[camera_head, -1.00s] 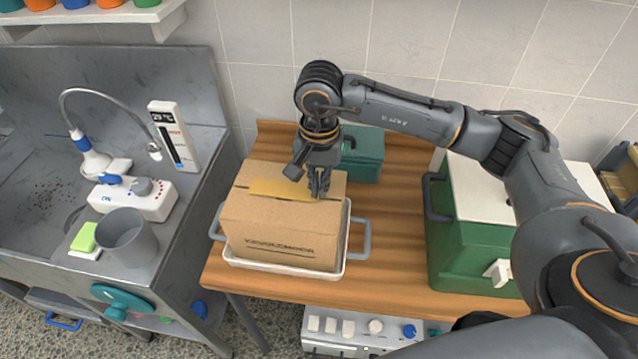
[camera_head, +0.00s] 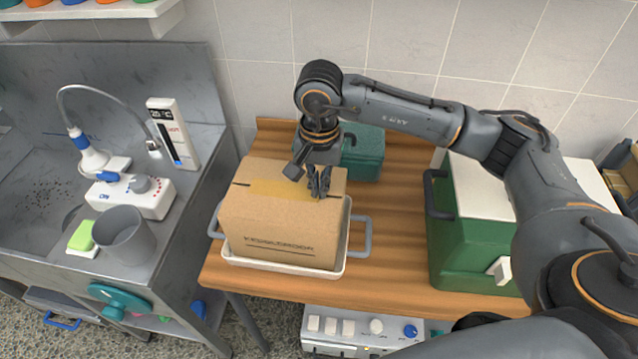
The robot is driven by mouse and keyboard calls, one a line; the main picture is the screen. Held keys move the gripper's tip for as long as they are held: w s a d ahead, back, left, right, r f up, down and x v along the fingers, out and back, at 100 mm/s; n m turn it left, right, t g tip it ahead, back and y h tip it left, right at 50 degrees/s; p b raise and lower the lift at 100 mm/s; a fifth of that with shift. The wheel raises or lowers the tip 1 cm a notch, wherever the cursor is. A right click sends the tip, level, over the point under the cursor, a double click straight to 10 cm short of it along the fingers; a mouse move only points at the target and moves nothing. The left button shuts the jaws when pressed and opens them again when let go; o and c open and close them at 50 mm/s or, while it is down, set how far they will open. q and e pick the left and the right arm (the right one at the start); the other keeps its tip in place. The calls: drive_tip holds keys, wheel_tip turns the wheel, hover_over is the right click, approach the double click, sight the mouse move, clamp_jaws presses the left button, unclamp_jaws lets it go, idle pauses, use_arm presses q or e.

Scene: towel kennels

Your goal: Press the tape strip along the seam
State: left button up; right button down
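A cardboard box (camera_head: 280,225) stands in a white tray (camera_head: 290,268) with grey handles on the wooden table. A yellowish tape strip (camera_head: 275,188) lies along the top of the box, and a dark seam line shows at its left end. My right gripper (camera_head: 319,190) points down at the right end of the strip, its fingertips close together at the box top. I cannot tell whether the fingertips touch the tape. My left gripper is not in view.
A green box with a white lid (camera_head: 470,240) stands on the table at right. A teal case (camera_head: 365,155) sits behind the cardboard box. At left is a metal sink with a grey cup (camera_head: 125,235) and a faucet (camera_head: 95,155).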

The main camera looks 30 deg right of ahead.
idle(0.3)
drive_tip(key=c, duration=0.9)
unclamp_jaws()
drive_tip(key=shift+r+p, duration=1.05)
drive_tip(key=shift+r, duration=1.45)
